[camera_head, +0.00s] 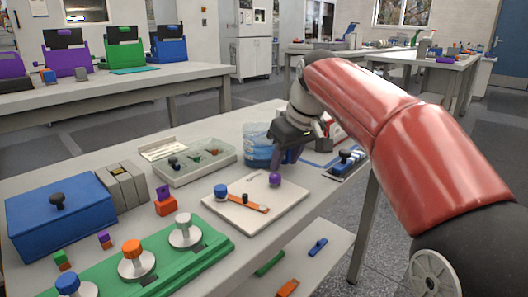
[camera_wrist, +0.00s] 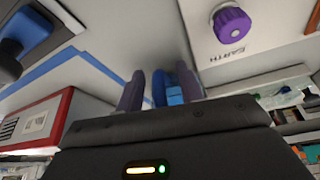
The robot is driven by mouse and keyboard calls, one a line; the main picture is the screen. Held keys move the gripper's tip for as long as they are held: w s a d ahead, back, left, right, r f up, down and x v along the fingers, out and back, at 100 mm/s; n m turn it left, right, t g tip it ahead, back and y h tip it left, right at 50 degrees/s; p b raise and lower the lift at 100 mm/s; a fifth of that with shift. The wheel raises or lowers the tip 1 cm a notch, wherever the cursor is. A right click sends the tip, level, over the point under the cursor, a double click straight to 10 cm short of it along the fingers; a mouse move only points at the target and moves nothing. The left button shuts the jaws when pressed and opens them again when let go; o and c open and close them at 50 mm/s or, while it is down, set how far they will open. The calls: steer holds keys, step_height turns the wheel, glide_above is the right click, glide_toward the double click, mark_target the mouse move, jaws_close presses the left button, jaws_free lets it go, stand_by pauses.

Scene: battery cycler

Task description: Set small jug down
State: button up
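The jug I take to be the small jug is a translucent blue vessel (camera_head: 257,149) in the head view, near the right rear of the near bench. It appears to stand on the bench top, but its base is partly hidden. My gripper (camera_head: 287,157) is low beside its right side, with dark purple fingers pointing down. In the wrist view the fingers of my gripper (camera_wrist: 160,82) stand apart with a blue piece (camera_wrist: 175,95) between them. That piece may be the jug's handle. I cannot tell whether the fingers touch it. The jug's body is not clear there.
A white board with a purple knob (camera_head: 275,179) lies just in front of my gripper. A clear tray (camera_head: 194,165) is to the left. A lever switch (camera_head: 346,157) and a red-and-white box (camera_wrist: 37,121) are on the other side. Bench room around the gripper is narrow.

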steer(key=shift+r, duration=0.1)
jaws_close()
stand_by(0.4)
